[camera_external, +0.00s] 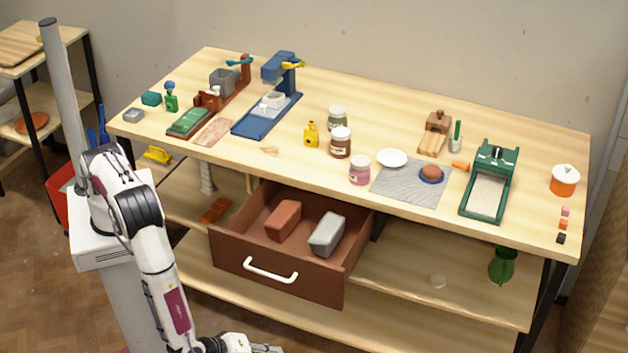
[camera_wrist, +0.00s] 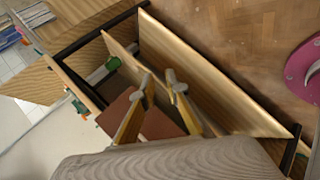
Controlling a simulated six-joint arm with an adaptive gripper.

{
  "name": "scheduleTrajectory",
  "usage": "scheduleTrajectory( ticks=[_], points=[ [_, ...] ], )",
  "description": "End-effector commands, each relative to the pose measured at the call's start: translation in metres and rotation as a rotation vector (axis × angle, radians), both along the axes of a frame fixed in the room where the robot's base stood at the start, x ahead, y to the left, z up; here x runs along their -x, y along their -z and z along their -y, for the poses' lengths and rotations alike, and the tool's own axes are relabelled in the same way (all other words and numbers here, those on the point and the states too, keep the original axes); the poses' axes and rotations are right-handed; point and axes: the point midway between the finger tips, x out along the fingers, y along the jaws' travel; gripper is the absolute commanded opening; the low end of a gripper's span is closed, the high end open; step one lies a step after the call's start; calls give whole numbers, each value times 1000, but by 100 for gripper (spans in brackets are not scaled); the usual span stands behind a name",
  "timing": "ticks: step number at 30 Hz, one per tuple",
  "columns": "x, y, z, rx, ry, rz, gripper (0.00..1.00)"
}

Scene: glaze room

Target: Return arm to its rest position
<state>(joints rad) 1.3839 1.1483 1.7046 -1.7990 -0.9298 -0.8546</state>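My arm reaches down from its column at the left in the external view. My gripper (camera_external: 262,347) is low in front of the workbench, partly cut off by the bottom edge of the picture. In the wrist view my gripper (camera_wrist: 160,84) shows two fingers with their tips apart and nothing held between them. The brown drawer (camera_external: 255,262) of the bench is pulled out, above and behind my gripper in the external view. A terracotta loaf-shaped block (camera_external: 284,221) and a grey one (camera_external: 327,235) lie inside it.
The wooden workbench (camera_external: 300,90) holds jars, bottles, a white dish (camera_external: 391,158), a green tool (camera_external: 490,180) and an orange pot (camera_external: 564,180). A green jug (camera_external: 502,265) stands on the lower shelf (camera_external: 440,290). The floor in front is clear.

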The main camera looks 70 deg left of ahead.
Motion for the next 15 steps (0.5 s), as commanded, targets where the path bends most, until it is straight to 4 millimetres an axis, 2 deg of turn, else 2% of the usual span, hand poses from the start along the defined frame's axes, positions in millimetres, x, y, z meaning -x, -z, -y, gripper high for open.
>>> scheduleTrajectory(
  ticks=[6, 11, 15],
  points=[
    [5, -8, 42, -4, 267, -139, 14],
    [10, -23, 65, -10, 461, -227, 14],
    [14, -44, 79, -19, 630, -288, 14]
  ],
)
